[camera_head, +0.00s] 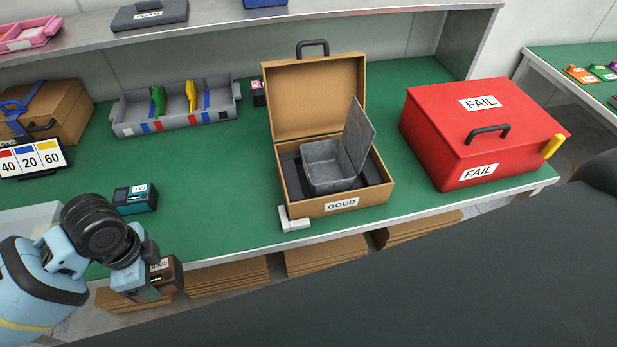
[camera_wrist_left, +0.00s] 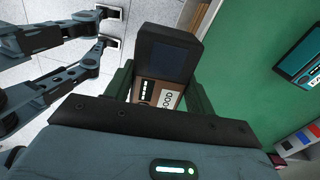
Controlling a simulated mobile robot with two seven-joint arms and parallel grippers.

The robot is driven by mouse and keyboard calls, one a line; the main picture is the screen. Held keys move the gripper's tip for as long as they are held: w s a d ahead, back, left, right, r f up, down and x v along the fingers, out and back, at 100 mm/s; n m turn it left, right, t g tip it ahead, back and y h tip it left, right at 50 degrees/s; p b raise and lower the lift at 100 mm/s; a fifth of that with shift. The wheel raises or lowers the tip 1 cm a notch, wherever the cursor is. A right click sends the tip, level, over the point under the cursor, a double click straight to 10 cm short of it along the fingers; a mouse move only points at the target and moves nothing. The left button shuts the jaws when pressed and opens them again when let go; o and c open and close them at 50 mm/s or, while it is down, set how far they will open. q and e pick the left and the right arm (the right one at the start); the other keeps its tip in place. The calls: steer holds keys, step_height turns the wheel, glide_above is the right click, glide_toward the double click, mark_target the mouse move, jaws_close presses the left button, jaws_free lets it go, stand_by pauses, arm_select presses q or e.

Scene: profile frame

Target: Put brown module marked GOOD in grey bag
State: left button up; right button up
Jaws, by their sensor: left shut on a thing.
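The brown module marked GOOD (camera_head: 166,274) is held in my left gripper (camera_head: 150,280), at the table's front edge on the left. In the left wrist view, the module (camera_wrist_left: 155,91) sits between the two fingers of the left gripper (camera_wrist_left: 158,98), its GOOD label partly covered. The grey bag (camera_head: 327,166) is an open, box-like container with its flap raised on the right. It stands inside the open brown case marked GOOD (camera_head: 308,207), apart from the gripper and to its right. My right gripper is not in view.
A teal module (camera_head: 135,199) lies on the green table behind my left gripper. A red FAIL case (camera_head: 450,138) stands right of the brown case. A small white block (camera_head: 293,219) sits at the brown case's front corner. The green surface between gripper and case is clear.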

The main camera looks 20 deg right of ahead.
arm_select(q)
steer(key=shift+w+r+n, duration=0.25)
steer(key=shift+r+n, duration=0.25)
steer(key=shift+n, duration=0.1)
steer(key=r+n, duration=0.2)
steer(key=n, duration=0.2)
steer(key=w+r+n, duration=0.1)
steer(key=r+n, duration=0.2)
steer(key=n, duration=0.2)
steer(key=r+n, duration=0.3)
steer(key=n, duration=0.1)
steer(key=shift+w+a+r, duration=0.2)
steer(key=shift+w+a, duration=0.05)
steer(key=shift+a, duration=0.15)
steer(key=n, duration=0.1)
steer(key=r+n, duration=0.1)
steer(key=n, duration=0.1)
steer(key=shift+a+r, duration=0.1)
steer(key=shift+r, duration=0.2)
